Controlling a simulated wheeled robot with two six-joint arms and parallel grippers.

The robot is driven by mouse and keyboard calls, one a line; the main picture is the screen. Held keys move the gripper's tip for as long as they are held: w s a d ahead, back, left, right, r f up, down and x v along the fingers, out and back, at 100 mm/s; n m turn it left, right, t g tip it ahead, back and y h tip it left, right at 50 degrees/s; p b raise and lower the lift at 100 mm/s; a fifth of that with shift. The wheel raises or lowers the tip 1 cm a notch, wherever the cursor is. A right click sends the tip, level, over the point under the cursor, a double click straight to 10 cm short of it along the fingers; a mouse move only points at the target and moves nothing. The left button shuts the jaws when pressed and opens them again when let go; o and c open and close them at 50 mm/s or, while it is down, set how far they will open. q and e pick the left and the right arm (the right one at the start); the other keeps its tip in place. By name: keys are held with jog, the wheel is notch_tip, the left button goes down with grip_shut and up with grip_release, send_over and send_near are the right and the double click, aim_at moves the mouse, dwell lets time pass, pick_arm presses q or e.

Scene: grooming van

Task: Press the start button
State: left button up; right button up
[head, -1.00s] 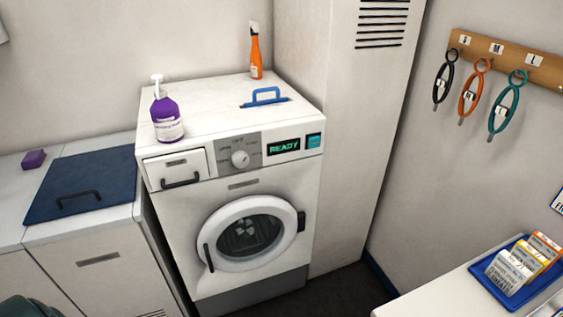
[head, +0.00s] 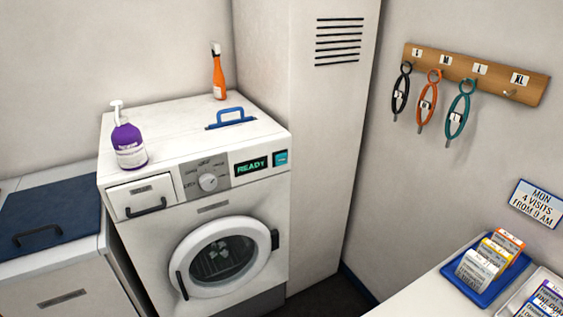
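A white washing machine (head: 150,208) stands at the centre left in the head view. Its front panel has a round dial (head: 208,182), a green "READY" display (head: 251,166) and, right of that, a small teal square button (head: 280,158). The round door (head: 220,251) looks shut, with something pale behind the glass. The drawer (head: 142,197) at the panel's left looks shut. Neither of my grippers shows in the view.
A purple pump bottle (head: 129,142), an orange spray bottle (head: 218,78) and a blue handle (head: 230,117) are on the machine's top. A tall white cabinet (head: 325,150) stands to its right. A counter with a blue card tray (head: 466,289) is at the lower right.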

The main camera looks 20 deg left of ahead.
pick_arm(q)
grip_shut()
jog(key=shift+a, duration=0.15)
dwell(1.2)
